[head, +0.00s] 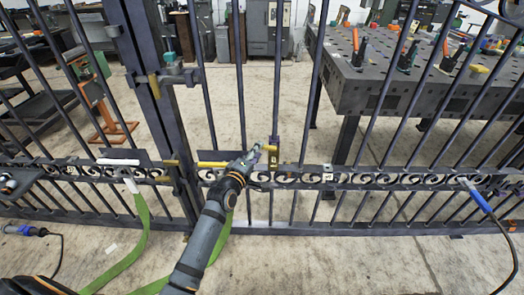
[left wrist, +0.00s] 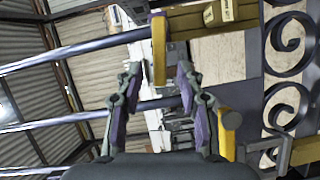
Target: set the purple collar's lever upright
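The gate's scroll band carries several small fittings with yellow levers. One yellow lever (head: 270,148) sits on a brass-coloured plate on an upright bar, right at my left gripper's tips. My left gripper (head: 262,152) reaches up to this fitting. In the left wrist view its two fingers (left wrist: 157,80) are apart, with the yellow lever (left wrist: 159,50) between their tips; no firm grip shows. Another yellow lever (head: 212,164) lies level to the left, probably the round-ended one (left wrist: 230,120) in the wrist view. My right gripper is not in view.
The gate's scroll band (head: 400,180) runs across with upright bars. A latch (head: 172,75) is on the gate post. A green strap (head: 135,235) hangs at the left, a blue-handled cable (head: 480,200) at the right. A workbench (head: 400,85) with tools stands behind the gate.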

